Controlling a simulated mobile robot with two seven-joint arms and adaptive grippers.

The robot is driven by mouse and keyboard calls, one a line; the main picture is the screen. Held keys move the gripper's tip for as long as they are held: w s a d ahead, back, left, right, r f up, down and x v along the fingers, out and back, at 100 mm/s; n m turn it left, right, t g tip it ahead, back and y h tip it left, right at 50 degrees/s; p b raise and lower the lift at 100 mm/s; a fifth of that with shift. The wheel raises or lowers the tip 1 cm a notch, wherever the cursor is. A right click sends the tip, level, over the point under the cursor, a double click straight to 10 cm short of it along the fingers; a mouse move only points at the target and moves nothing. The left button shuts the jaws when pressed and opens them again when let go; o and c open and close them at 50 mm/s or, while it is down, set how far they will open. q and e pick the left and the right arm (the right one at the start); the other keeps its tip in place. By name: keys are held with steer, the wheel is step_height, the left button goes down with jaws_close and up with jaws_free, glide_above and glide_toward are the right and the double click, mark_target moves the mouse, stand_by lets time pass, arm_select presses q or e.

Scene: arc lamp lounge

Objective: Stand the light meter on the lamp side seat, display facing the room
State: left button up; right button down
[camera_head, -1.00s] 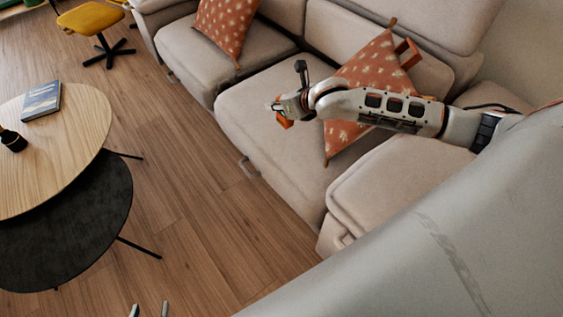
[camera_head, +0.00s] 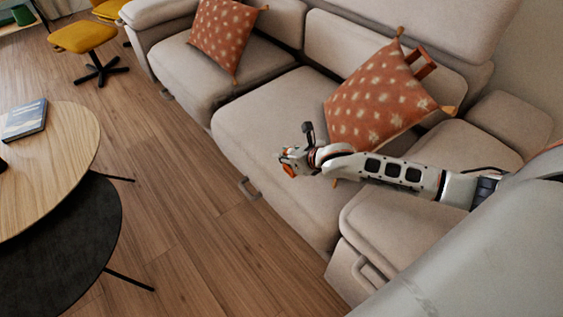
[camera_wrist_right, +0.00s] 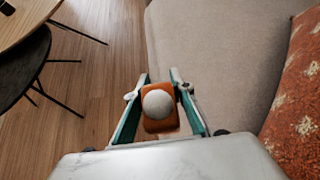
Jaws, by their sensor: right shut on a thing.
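The light meter (camera_wrist_right: 158,107) is a small orange body with a white dome, seen between the fingers in the right wrist view. In the head view it is a small orange patch (camera_head: 290,170) at the end of my right arm. My right gripper (camera_head: 286,161) is shut on it and holds it over the front part of the middle sofa seat (camera_head: 262,112). I cannot see the meter's display. No lamp is in view, so I cannot tell which seat is the lamp side one. My left gripper is not in view.
A patterned orange cushion (camera_head: 375,100) leans on the sofa back beside my right arm. A second cushion (camera_head: 228,38) is on the far seat. Wooden floor lies open between the sofa and the round wooden table (camera_head: 62,155) with a book (camera_head: 24,121). A yellow stool (camera_head: 82,38) stands behind.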

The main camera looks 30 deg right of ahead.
step_height(320, 180, down, 4)
steer(key=shift+s+r+b, duration=0.15)
steer(key=shift+r+b, duration=0.05)
steer(key=shift+b, duration=0.4)
steer(key=shift+f, duration=0.5)
steer(key=shift+r, duration=0.25)
steer(key=shift+f, duration=0.15)
steer(key=c, duration=1.7)
jaws_free()
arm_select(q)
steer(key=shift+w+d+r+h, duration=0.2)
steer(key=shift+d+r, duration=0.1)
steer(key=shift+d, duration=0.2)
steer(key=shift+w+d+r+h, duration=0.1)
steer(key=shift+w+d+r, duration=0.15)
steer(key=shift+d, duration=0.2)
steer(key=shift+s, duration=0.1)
